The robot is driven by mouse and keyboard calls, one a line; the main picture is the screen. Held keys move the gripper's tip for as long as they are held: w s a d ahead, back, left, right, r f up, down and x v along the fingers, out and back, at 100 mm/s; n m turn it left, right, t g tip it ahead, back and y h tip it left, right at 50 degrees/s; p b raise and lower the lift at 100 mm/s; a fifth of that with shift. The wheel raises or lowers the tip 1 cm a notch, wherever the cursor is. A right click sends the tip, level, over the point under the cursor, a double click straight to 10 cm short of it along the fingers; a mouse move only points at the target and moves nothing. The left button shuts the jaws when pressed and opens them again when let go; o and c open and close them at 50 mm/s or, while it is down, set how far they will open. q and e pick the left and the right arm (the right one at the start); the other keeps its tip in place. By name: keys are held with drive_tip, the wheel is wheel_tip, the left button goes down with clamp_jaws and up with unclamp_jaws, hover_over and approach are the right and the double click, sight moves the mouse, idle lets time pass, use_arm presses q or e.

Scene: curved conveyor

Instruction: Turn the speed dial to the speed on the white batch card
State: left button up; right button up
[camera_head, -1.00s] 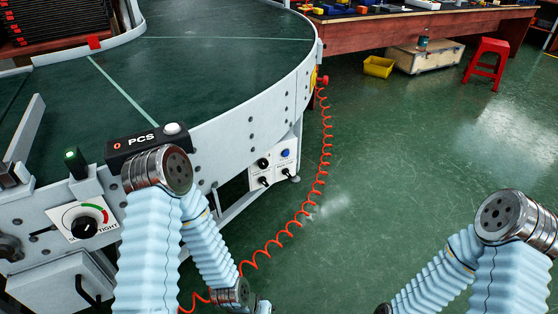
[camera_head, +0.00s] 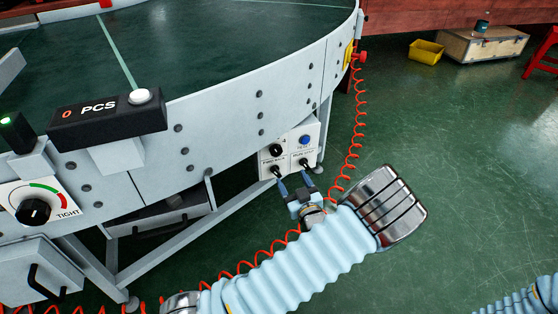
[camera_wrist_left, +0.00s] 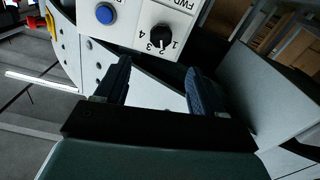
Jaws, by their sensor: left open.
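The speed dial (camera_head: 277,150) is a black knob at the upper left of a white control panel (camera_head: 290,158) under the conveyor's edge. My left gripper (camera_head: 293,186) is open and empty, just in front of the panel's lower part. In the left wrist view its two dark fingers (camera_wrist_left: 159,78) are spread apart, with the dial beyond the gap, untouched. No white batch card is visible. My right gripper is out of view.
A PCS counter box (camera_head: 108,119) showing 0 and a TIGHT knob (camera_head: 33,211) are at left. A red coiled cable (camera_head: 354,140) hangs right of the panel. Green floor lies open at right.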

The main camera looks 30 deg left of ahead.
sight(278, 153)
use_arm(q)
drive_tip(key=x, duration=1.2)
drive_tip(key=shift+w+a, duration=0.15)
drive_tip(key=shift+a, duration=0.1)
drive_tip(key=shift+c, duration=0.2)
drive_tip(key=shift+f, duration=0.1)
drive_tip(key=c, duration=1)
drive_tip(key=shift+f+n+b, duration=0.2)
drive_tip(key=shift+n+b, duration=0.5)
drive_tip(key=shift+b, duration=0.3)
drive_tip(key=n+b, duration=0.6)
drive_tip(key=b, duration=0.1)
drive_tip(key=shift+b, duration=0.4)
drive_tip(key=shift+d+r+n+b, duration=0.1)
drive_tip(key=shift+r+n+b, duration=0.1)
drive_tip(key=shift+n+b, duration=0.65)
